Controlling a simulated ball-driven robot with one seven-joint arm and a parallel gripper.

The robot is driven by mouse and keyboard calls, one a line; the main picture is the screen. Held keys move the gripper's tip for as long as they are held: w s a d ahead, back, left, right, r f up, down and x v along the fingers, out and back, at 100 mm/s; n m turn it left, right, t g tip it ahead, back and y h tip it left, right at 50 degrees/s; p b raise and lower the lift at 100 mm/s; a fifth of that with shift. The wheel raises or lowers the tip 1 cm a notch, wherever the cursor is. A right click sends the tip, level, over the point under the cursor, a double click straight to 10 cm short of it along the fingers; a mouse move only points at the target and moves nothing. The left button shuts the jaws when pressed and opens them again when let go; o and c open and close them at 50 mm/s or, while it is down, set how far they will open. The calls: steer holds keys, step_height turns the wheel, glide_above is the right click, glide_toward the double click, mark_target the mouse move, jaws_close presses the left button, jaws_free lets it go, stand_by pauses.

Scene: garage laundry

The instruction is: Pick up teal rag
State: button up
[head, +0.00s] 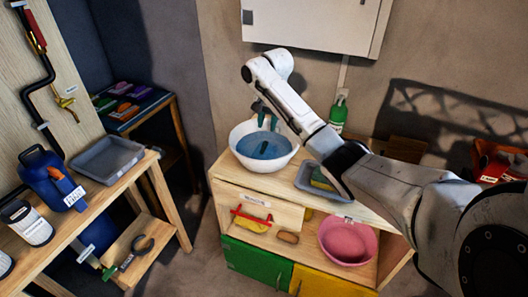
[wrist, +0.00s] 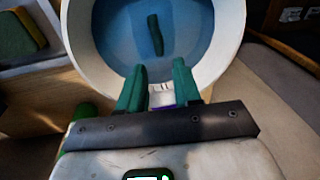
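A white round basin (head: 236,136) with blue water stands on the wooden cabinet top. A small dark teal piece, likely the teal rag (head: 263,147), lies in the water. In the wrist view the rag (wrist: 155,35) is a narrow dark green strip in the blue basin (wrist: 85,55), beyond my fingertips. My gripper (head: 262,112) is above the basin's far side in the head view. In the wrist view my gripper (wrist: 158,70) has its two teal fingers apart, with no rag between them. A small white patch shows low between the fingers; I cannot tell what it is.
A grey tray (head: 303,180) with a yellow-green sponge (head: 322,181) sits right of the basin. A green bottle (head: 338,114) stands behind. A pink bowl (head: 348,240) is on the shelf below. A workbench with a grey tray (head: 108,157) and blue jug (head: 50,178) is left.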

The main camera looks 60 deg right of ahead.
mark_target(265, 144)
steer(key=f, duration=0.3)
steer(key=shift+w+d, duration=0.15)
steer(key=shift+w, duration=0.05)
steer(key=shift+w+f, duration=0.2)
steer(key=shift+f, duration=2.55)
jaws_close()
